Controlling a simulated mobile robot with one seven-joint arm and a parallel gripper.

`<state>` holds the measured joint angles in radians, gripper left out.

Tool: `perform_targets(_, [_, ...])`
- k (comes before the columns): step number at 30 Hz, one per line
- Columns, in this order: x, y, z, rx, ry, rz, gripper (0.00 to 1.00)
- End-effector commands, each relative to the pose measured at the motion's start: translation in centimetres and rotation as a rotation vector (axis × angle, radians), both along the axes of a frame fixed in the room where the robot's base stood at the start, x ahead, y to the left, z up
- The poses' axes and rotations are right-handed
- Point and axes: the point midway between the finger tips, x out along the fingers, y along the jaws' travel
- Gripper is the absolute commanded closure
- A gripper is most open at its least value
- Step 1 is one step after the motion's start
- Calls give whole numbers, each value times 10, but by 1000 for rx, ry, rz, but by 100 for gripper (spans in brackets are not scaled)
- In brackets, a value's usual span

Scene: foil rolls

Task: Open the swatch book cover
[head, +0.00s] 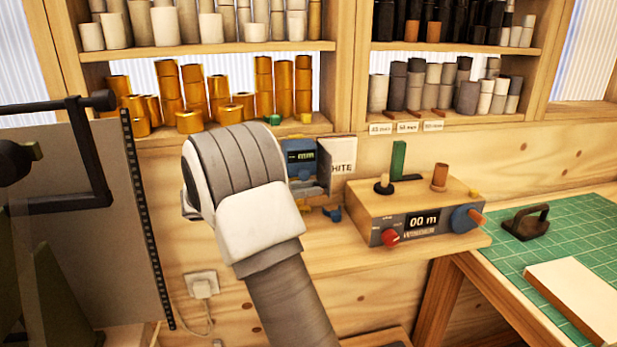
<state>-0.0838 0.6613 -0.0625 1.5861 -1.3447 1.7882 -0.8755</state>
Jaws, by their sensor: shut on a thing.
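My wrist (240,180), grey and white, fills the middle of the head view. It hides my gripper's fingers and whatever they touch. Just right of it a white panel lettered "HITE" (343,154) stands upright on the bench, with a dark grey edge. It may be part of the swatch book, but I cannot tell for certain. I cannot see whether the cover is open or shut.
Right of it stands a wooden box (415,205) with a "00 m" display and knobs. A green mat (530,235) bears a dark-handled tool (527,221) and a pale board (580,295). Shelves above hold gold rolls (195,90) and grey rolls (440,85). A large grey panel (85,220) stands left.

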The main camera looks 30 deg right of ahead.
Motion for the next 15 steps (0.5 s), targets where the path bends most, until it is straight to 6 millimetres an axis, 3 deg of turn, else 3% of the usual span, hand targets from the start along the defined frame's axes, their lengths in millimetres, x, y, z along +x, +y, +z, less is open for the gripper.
perform_targets(15, [14, 9, 2, 0, 1, -220, 100])
